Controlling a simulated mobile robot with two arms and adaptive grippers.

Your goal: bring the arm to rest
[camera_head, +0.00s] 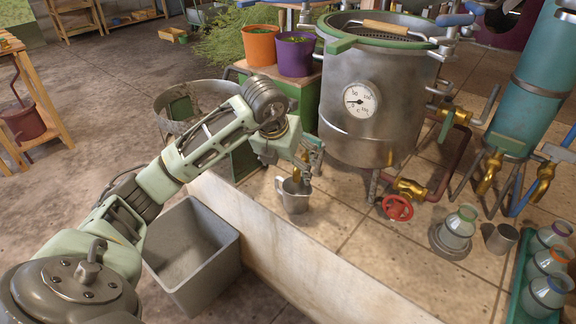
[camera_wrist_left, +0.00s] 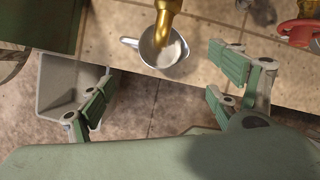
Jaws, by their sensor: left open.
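My left arm reaches in from the left in the head view. Its gripper (camera_head: 310,156) is open and empty, above and beside a small metal jug (camera_head: 293,197). The jug stands upright on the tiled ledge under a brass spout. In the left wrist view, the open fingers (camera_wrist_left: 165,95) are wide apart with nothing between them. There the jug (camera_wrist_left: 157,56) lies beyond the fingertips, with the brass spout (camera_wrist_left: 168,20) above its mouth. My right gripper is not in view.
The large steel still (camera_head: 375,115) with a dial stands right of the gripper. A red valve wheel (camera_head: 397,207) and glass jars (camera_head: 458,228) are farther right. A grey bin (camera_head: 190,255) stands below the ledge. Orange (camera_head: 261,46) and purple (camera_head: 296,56) pots sit behind.

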